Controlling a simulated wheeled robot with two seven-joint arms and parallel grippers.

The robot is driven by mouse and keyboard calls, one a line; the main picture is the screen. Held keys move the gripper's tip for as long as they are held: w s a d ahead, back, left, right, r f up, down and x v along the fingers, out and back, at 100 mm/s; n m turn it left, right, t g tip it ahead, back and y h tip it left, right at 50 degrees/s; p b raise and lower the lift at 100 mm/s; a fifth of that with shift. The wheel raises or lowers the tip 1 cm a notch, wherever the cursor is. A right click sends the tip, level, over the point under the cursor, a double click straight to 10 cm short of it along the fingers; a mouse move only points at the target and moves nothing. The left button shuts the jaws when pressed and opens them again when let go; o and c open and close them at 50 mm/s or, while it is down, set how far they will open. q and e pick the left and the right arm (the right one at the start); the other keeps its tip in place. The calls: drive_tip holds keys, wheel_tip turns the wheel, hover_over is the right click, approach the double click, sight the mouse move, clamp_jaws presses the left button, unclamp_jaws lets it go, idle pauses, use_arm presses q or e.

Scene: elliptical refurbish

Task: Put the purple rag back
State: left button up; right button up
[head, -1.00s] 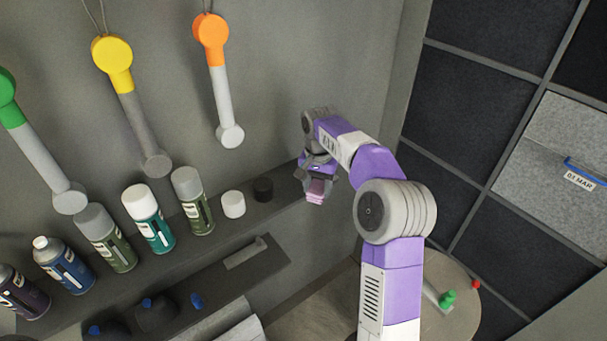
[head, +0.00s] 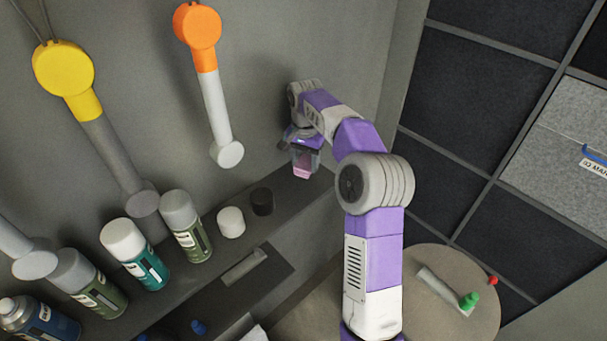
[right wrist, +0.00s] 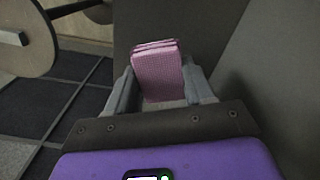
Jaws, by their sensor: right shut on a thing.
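The purple rag (right wrist: 158,72) is a folded pinkish-purple waffle cloth. In the right wrist view it stands up between the two grey fingers of my right gripper (right wrist: 160,95), which is shut on it. In the head view my right gripper (head: 303,160) is near the wall at the right end of the shelf, with the rag (head: 302,171) showing small at its tip. I cannot tell whether the rag touches the shelf (head: 283,215). My left gripper is not in view.
Spray cans (head: 186,226), a white cap (head: 231,222) and a black cap (head: 262,201) line the shelf left of my gripper. Tools with yellow (head: 63,68) and orange (head: 197,26) heads hang on the wall. A round table (head: 425,310) stands at lower right.

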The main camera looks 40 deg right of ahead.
sight(304, 172)
drive_tip(key=shift+w+f, duration=0.15)
drive_tip(key=shift+f, duration=0.65)
drive_tip(key=shift+f+b, duration=0.35)
drive_tip(key=shift+f, duration=1.1)
drive_tip(key=shift+f, duration=0.15)
drive_tip(key=o, duration=1)
wheel_tip(304, 172, up, 12)
drive_tip(key=p, duration=0.3)
drive_tip(key=shift+f, duration=0.2)
drive_tip(key=shift+r, duration=0.4)
